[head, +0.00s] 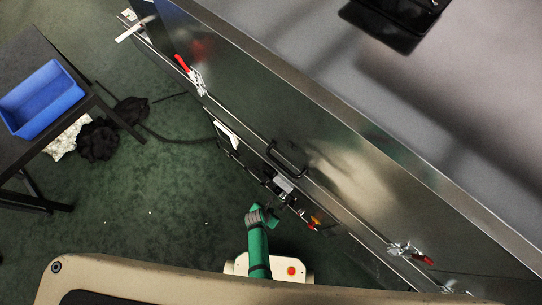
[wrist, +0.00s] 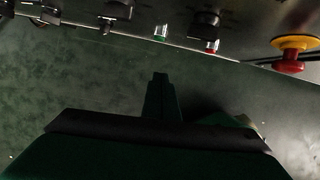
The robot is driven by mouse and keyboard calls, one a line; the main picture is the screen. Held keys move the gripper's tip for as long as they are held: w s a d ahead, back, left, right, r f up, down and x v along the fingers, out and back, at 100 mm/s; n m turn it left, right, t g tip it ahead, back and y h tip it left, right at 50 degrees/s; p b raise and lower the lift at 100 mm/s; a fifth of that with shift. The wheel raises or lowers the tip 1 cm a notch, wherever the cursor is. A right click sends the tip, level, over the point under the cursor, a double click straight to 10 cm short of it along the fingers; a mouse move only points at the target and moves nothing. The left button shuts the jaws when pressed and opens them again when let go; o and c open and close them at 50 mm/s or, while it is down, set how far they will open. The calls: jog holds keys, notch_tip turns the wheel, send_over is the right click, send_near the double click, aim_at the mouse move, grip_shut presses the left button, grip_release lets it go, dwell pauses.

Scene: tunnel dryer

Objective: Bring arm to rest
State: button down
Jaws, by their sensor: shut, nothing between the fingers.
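My green arm (head: 258,250) rises from my base at the bottom middle of the head view, close to the metal side of the tunnel dryer (head: 345,165). In the wrist view my gripper (wrist: 160,78) points toward the dryer's control panel. Its fingers are together with nothing between them. A strip of green floor shows between the fingertips and the panel in that picture. In the head view the gripper's fingertips are too small and dark to make out.
The panel carries dark knobs (wrist: 205,24), a green button (wrist: 161,32), a red button (wrist: 211,46) and a yellow-red emergency stop (wrist: 291,52). Red-handled clamps (head: 197,78) and a black handle (head: 287,160) jut from the dryer. Left stands a table with a blue bin (head: 42,99); floor between is mostly open.

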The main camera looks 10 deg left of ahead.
dwell(0.6)
jog(key=s+a+r+m+t+y, duration=0.1)
jog(key=s+r+m+t, duration=0.2)
jog(key=r+m, duration=0.5)
jog(key=s+a+r+m+t+y, duration=0.15)
jog(key=s+r+m, duration=0.35)
jog(key=r, duration=0.5)
jog(key=d+r+m+t, duration=0.2)
jog(key=r+m, duration=0.6)
jog(key=r, duration=1)
jog(key=s+d+r+m+t, duration=0.1)
jog(key=d+r+m+t, duration=0.2)
jog(key=r, duration=1.5)
jog(key=m+t, duration=0.2)
jog(key=m, duration=0.3)
jog(key=shift+s+r+m, duration=0.2)
jog(key=shift+r+m, duration=0.1)
jog(key=shift+m, duration=0.1)
jog(key=shift+w+d+f+t+h, duration=0.1)
jog(key=shift+t+h, duration=0.15)
